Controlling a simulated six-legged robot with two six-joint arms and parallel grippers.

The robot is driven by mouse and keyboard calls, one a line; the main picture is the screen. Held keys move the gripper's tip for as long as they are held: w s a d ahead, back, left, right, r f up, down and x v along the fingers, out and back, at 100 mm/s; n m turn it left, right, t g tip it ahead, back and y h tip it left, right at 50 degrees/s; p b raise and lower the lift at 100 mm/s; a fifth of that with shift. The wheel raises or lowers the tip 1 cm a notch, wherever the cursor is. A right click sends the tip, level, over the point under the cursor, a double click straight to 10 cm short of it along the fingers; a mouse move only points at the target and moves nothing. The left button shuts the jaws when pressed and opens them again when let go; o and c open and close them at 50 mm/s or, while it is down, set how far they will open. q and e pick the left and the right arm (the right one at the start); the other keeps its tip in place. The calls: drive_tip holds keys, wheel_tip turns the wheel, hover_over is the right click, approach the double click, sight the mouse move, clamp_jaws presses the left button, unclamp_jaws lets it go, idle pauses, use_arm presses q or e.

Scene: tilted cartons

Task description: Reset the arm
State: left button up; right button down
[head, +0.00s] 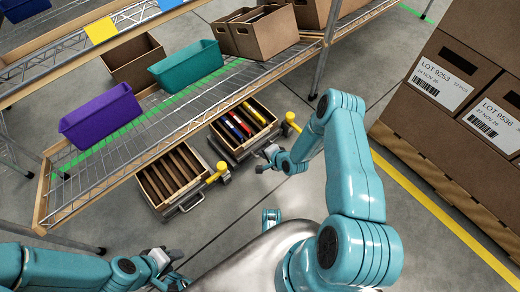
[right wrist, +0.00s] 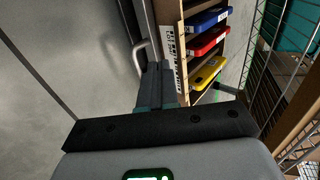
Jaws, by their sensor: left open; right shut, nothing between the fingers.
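My right arm (head: 345,165) is teal and bends down from the right of the head view. Its right gripper (head: 264,160) is shut and empty, close to the near side of the wooden carton (head: 222,138) that holds blue, red and yellow items. In the right wrist view the shut fingers (right wrist: 155,88) point toward that carton, with the blue item (right wrist: 207,20), red item (right wrist: 208,42) and yellow item (right wrist: 207,74) beyond. My left gripper (head: 170,268) is open and appears empty at the bottom left, over the floor.
A second wooden carton (head: 152,188) with brown dividers stands left of the first. Above them a wire shelf (head: 160,108) holds a purple bin (head: 100,115), a teal bin (head: 187,65) and brown boxes (head: 262,32). Stacked labelled cartons (head: 470,60) stand at right. Grey floor (head: 250,205) lies open between.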

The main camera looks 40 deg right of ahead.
drive_tip(key=w+a+r+n+y+p, duration=0.1)
drive_tip(key=w+a+r+n+y, duration=0.2)
drive_tip(key=a+r, duration=1)
drive_tip(key=s+a+r+n+g, duration=0.2)
drive_tip(key=s+a+n+g, duration=0.3)
drive_tip(key=s, duration=0.6)
drive_tip(key=s+a+r+n+g, duration=0.15)
drive_tip(key=s+n+g, duration=0.35)
drive_tip(key=s, duration=0.6)
use_arm(q)
wheel_tip(320, 180, up, 32)
drive_tip(key=d+p, duration=0.1)
drive_tip(key=p, duration=3)
drive_tip(key=shift+s+r+m, duration=0.15)
drive_tip(key=shift+s+m, duration=0.15)
drive_tip(key=shift+s, duration=0.15)
use_arm(e)
wheel_tip(320, 180, up, 30)
drive_tip(key=n+t, duration=0.1)
drive_tip(key=n, duration=0.1)
drive_tip(key=shift+s+a, duration=0.15)
drive_tip(key=shift+a, duration=0.3)
